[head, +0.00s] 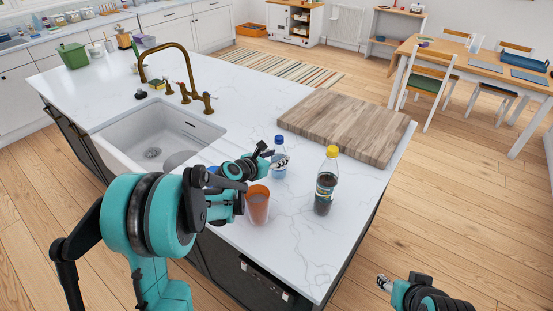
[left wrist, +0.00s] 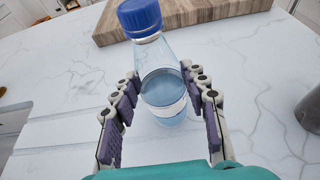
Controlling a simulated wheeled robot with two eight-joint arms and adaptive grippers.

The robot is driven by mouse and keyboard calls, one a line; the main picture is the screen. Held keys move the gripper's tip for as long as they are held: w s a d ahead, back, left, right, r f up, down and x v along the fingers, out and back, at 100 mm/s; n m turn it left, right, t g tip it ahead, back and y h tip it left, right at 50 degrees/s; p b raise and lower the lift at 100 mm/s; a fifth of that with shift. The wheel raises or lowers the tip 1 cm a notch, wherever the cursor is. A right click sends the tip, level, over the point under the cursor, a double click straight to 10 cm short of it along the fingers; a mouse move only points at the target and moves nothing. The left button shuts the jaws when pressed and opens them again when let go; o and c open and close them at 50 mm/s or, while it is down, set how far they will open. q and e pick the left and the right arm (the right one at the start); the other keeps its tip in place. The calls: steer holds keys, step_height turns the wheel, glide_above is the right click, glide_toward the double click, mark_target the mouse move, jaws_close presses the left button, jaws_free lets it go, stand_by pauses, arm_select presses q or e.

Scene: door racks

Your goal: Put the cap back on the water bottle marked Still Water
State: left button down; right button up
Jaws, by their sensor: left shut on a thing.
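A clear water bottle (head: 279,172) with a blue cap (head: 280,139) stands upright on the white counter, left of the cutting board's near corner. The left wrist view shows the bottle (left wrist: 163,88) between the fingers, its blue cap (left wrist: 140,17) on its top. The label's writing is not readable, and I cannot tell how firmly the cap is seated. My left gripper (head: 279,161) is shut on the bottle's body; its fingers (left wrist: 162,90) touch both sides below the shoulder. My right gripper (head: 384,284) is low at the right, away from the counter; its opening is unclear.
An orange cup (head: 257,207) stands close below my left gripper. A dark bottle with a yellow cap (head: 326,183) stands to the right. A wooden cutting board (head: 346,124) lies behind. The sink (head: 157,140) and brass tap (head: 187,76) are at the left.

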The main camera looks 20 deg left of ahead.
arm_select(q)
steer(key=c, duration=0.8)
jaws_free()
steer(key=shift+f, duration=0.1)
steer(key=shift+r, duration=0.2)
steer(key=shift+s+a+r, duration=0.15)
steer(key=shift+s, duration=0.2)
steer(key=p+v, duration=0.2)
steer(key=v, duration=0.9)
steer(key=shift+s+p, duration=0.15)
steer(key=shift+p, duration=0.25)
